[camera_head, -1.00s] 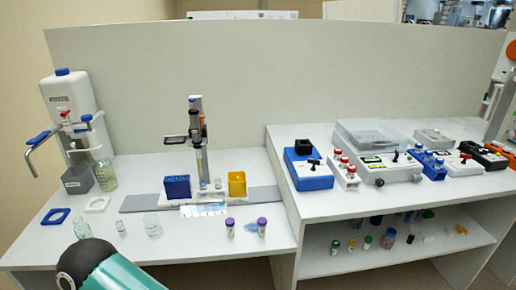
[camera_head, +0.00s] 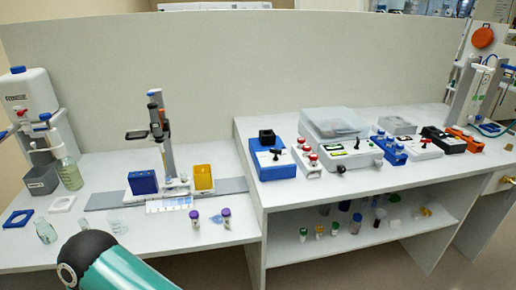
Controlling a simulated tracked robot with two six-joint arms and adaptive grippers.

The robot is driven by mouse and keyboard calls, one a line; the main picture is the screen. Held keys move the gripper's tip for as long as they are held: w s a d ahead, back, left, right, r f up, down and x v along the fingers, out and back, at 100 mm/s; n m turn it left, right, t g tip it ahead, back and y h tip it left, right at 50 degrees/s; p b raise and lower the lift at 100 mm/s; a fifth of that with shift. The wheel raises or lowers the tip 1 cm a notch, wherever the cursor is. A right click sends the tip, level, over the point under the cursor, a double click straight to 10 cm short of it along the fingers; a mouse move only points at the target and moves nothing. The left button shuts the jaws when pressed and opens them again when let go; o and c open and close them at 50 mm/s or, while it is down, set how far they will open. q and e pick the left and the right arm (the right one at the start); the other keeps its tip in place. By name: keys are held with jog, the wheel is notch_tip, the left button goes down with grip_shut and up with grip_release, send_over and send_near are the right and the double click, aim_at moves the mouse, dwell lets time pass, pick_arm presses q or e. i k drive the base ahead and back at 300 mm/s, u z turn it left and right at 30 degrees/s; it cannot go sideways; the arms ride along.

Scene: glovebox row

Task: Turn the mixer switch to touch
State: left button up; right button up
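The mixer, as far as I can tell, is the blue box with a white front panel (camera_head: 264,172) on the raised right bench. It has a black cup (camera_head: 266,136) on top and a small black switch lever (camera_head: 275,153) on its panel. The labels are too small to read, so the switch's setting cannot be told. A teal and black link of my own arm shows at the bottom left, well away from the mixer. Neither gripper is in view.
A grey-white device with a clear lid (camera_head: 335,122) and a rack of red-capped vials (camera_head: 306,158) stand right of the mixer. Two purple-capped vials stand near the lower bench's front edge, one of them here (camera_head: 195,218). A shelf below the raised bench holds several bottles.

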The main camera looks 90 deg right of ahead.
aim_at(277, 152)
jog(key=k, duration=1.75)
jog(key=z, duration=1.3)
jog(key=i, duration=0.95)
jog(key=z, duration=0.2)
